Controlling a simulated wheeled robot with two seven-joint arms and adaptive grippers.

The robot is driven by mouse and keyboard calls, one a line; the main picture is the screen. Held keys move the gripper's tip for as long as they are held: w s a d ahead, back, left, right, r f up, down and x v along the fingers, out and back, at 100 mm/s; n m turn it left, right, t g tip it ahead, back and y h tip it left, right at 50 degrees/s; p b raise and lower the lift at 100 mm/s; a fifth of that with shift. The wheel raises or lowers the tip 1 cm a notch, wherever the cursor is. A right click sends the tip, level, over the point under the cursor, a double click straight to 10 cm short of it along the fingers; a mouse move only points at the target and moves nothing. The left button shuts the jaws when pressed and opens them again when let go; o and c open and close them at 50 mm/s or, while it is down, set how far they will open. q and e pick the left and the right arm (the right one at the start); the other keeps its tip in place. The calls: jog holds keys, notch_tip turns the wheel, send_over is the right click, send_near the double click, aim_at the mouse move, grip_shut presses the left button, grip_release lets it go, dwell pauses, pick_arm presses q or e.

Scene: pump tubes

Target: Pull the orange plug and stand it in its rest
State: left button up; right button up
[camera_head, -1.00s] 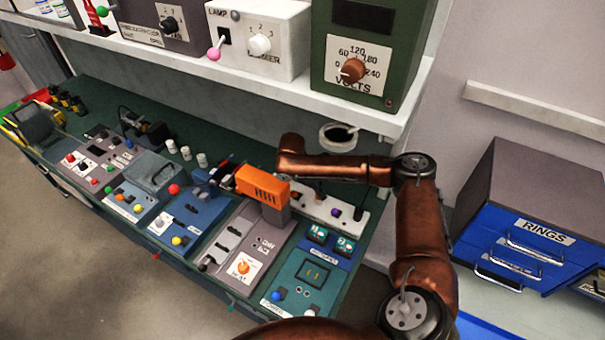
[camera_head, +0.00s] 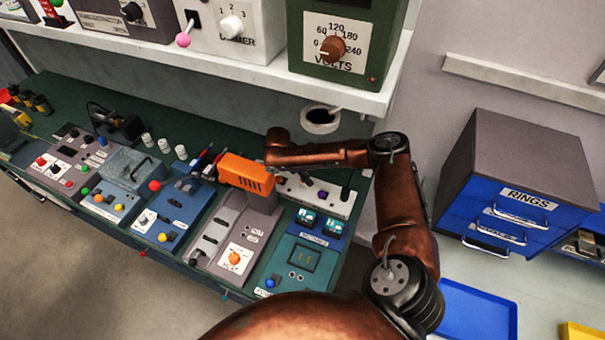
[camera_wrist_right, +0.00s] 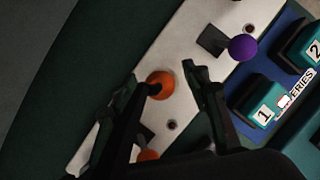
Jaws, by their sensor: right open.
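In the right wrist view, a round orange plug top (camera_wrist_right: 160,84) shows over a white strip panel (camera_wrist_right: 190,45). My right gripper (camera_wrist_right: 159,75) is open, with one fingertip to each side of this orange top in the picture. I cannot tell the height gap, and no grip shows. A second orange piece (camera_wrist_right: 148,155) shows lower down, partly hidden by the gripper. I cannot tell which piece is the rest. In the head view the white strip (camera_head: 338,208) shows behind the front panels. My left gripper is out of view.
A purple knob (camera_wrist_right: 243,47) stands on the same strip, with a teal block marked 1 (camera_wrist_right: 257,101) close by. Several control panels crowd the bench around. A shelf with a green volts box (camera_head: 345,45) overhangs behind. Blue drawers (camera_head: 520,205) stand right.

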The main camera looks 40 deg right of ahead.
jog(key=c, duration=0.6)
grip_shut()
jog(key=shift+c, duration=0.4)
grip_release()
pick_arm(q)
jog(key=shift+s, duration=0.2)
pick_arm(e)
grip_shut()
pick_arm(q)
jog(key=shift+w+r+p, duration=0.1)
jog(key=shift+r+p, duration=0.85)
pick_arm(e)
jog(key=shift+r, duration=0.6)
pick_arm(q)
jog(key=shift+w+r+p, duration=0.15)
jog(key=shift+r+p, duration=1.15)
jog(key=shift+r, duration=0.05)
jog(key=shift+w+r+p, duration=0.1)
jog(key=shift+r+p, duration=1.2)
pick_arm(e)
jog(key=shift+r, duration=2.15)
